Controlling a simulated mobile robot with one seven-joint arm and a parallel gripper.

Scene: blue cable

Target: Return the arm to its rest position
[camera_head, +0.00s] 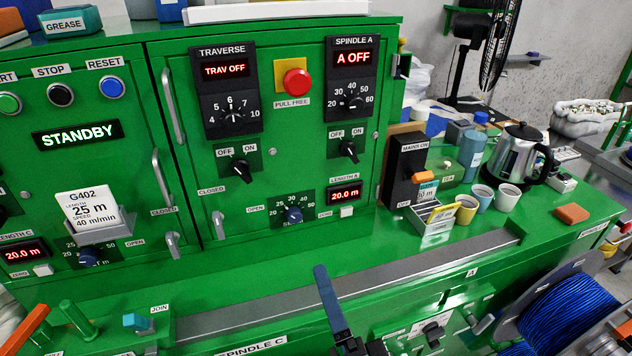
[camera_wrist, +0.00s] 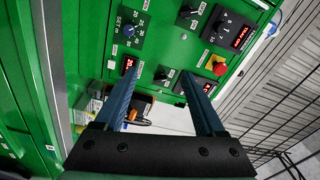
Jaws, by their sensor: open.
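My gripper (camera_wrist: 159,74) shows in the wrist view with its two blue fingers spread wide apart and nothing between them. Past the fingers is the green control panel (camera_wrist: 160,45), seen turned on its side. In the head view, part of my gripper (camera_head: 328,298) shows at the bottom middle as a dark blue finger pointing up. It stands in front of the grey strip along the green bench. The rest of my arm is mostly outside the head view.
The green cabinet (camera_head: 290,150) with knobs and a red stop button (camera_head: 296,82) stands behind the bench. Cups (camera_head: 482,198), a kettle (camera_head: 516,155) and an orange block (camera_head: 572,213) are at the right. A blue cable spool (camera_head: 565,308) is at the lower right.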

